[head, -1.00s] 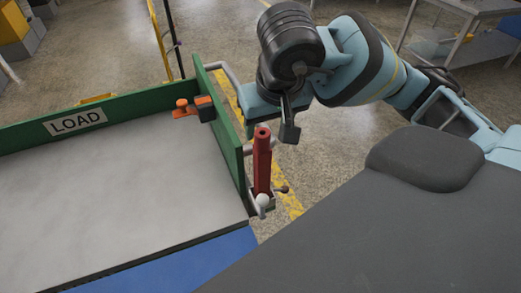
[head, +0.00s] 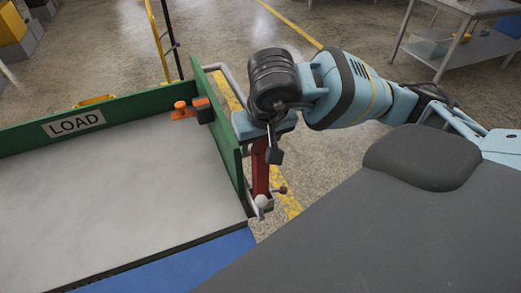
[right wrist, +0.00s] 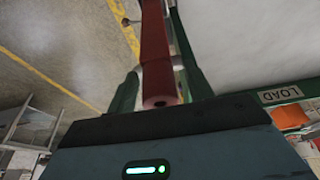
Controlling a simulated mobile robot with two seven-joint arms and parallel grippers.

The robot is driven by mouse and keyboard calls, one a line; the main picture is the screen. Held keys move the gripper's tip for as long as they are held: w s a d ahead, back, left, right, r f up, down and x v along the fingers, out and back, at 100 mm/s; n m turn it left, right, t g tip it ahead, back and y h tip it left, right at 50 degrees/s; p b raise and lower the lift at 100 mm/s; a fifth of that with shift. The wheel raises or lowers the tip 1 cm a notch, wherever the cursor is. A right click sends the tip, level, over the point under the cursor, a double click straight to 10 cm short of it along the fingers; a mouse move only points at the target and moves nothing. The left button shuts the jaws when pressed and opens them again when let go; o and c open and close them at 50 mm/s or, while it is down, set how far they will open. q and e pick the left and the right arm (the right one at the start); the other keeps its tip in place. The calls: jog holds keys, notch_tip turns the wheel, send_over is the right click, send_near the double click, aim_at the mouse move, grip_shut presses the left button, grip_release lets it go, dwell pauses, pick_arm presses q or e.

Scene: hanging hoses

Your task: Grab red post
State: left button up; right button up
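The red post (head: 261,178) stands upright at the right end of the green-sided cart, its upper end partly hidden by my right gripper. In the right wrist view the red post (right wrist: 158,70) runs up from its hollow top end, close in front of the gripper. My right gripper (head: 268,153) is at the post's upper end, with one dark fingertip in front of it. In the right wrist view the gripper (right wrist: 160,92) appears open, with a gap visible beside the post. I cannot tell whether it touches the post. My left gripper is not in view.
The cart has a grey bed (head: 110,190), a green end panel (head: 230,130) and a LOAD sign (head: 74,124). An orange clamp-like part (head: 186,110) sits inside its far corner. A grey metal table (head: 455,45) stands at the back right. Open floor lies behind the cart.

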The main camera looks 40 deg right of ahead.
grip_shut()
